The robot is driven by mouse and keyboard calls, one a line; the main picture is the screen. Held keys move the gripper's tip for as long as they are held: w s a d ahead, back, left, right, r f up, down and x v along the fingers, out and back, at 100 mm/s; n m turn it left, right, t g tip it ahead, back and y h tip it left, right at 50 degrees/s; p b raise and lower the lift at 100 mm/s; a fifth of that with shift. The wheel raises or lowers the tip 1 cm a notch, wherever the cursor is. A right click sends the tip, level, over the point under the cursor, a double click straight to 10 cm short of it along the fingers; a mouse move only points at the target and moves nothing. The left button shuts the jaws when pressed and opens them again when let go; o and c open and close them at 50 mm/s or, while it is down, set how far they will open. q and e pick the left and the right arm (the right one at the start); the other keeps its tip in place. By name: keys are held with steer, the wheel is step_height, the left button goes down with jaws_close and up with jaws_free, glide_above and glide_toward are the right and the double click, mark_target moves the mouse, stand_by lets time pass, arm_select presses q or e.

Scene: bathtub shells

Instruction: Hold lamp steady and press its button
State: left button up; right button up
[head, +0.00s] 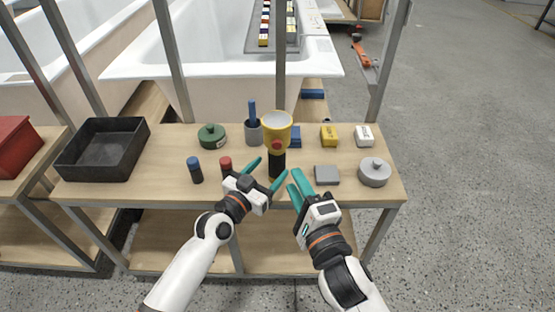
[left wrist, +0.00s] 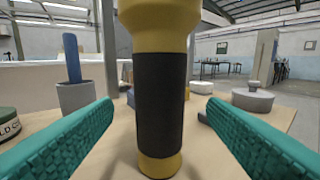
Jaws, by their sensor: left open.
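The lamp is a yellow torch with a black grip (head: 277,161), standing upright on the wooden bench with its wide yellow head (head: 276,121) up. A red button (head: 277,146) shows on its near side below the head. In the left wrist view the lamp's black grip (left wrist: 159,105) stands upright in line with the gap between the fingers, apart from both; the button is out of sight there. My left gripper (head: 269,168) is open at the lamp's near side. My right gripper (head: 292,178) has its teal fingers together, empty, just right of and nearer than the lamp.
A grey cup with a blue tool (head: 254,132) and a green tin (head: 211,136) stand left of the lamp. Blue (head: 196,170) and red (head: 226,165) cylinders stand nearer. A grey block (head: 327,175) and lidded tin (head: 374,172) are right. A black tray (head: 102,150) is far left.

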mark_target(280, 158)
arm_select(q)
steer(key=x, duration=0.6)
steer(key=c, duration=1.2)
arm_select(e)
jaws_close()
stand_by(0.9)
